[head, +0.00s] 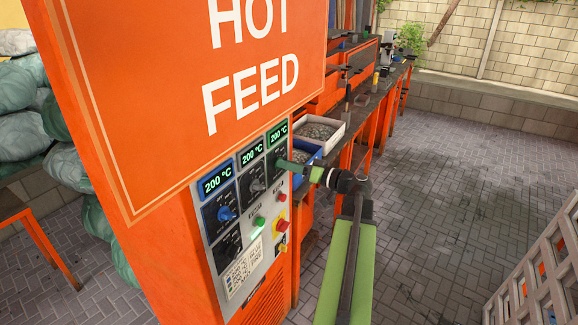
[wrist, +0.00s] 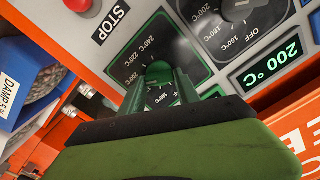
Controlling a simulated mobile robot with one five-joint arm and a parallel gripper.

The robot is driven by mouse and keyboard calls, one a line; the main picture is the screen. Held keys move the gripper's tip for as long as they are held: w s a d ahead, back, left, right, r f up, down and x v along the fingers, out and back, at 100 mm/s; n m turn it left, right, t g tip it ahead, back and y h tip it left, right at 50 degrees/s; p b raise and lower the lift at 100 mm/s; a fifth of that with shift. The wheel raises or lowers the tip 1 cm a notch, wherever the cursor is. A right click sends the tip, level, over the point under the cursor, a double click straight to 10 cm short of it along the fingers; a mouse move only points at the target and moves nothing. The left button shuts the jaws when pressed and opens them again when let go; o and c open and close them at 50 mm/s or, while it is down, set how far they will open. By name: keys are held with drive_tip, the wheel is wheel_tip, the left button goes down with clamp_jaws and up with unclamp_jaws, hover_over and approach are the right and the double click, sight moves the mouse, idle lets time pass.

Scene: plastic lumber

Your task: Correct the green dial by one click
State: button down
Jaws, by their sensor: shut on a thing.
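The green dial (wrist: 158,68) sits on a dark scale plate with a green border in the wrist view, and the marks 220 °C and 240 °C show beside it. My gripper (wrist: 158,82) is shut on the dial's knob, one finger on each side. The fingers hide much of the scale, so the exact pointer setting cannot be read. In the head view my gripper (head: 284,163) reaches the panel from the right and covers most of the dial. The green-framed display (head: 278,134) above it reads 200 °C.
A grey dial (head: 257,186) and a blue dial (head: 226,213) sit to the left, their displays also at 200 °C. A red stop button (head: 282,225) and a green button (head: 259,222) lie below. Bins (head: 319,132) stand close behind the panel's right edge.

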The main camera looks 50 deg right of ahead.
drive_tip(key=shift+m, duration=0.3)
drive_tip(key=shift+f+m, duration=0.1)
drive_tip(key=shift+m, duration=3.4)
drive_tip(key=c, duration=0.9)
unclamp_jaws()
drive_tip(key=v, duration=1.7)
drive_tip(key=shift+s, duration=0.2)
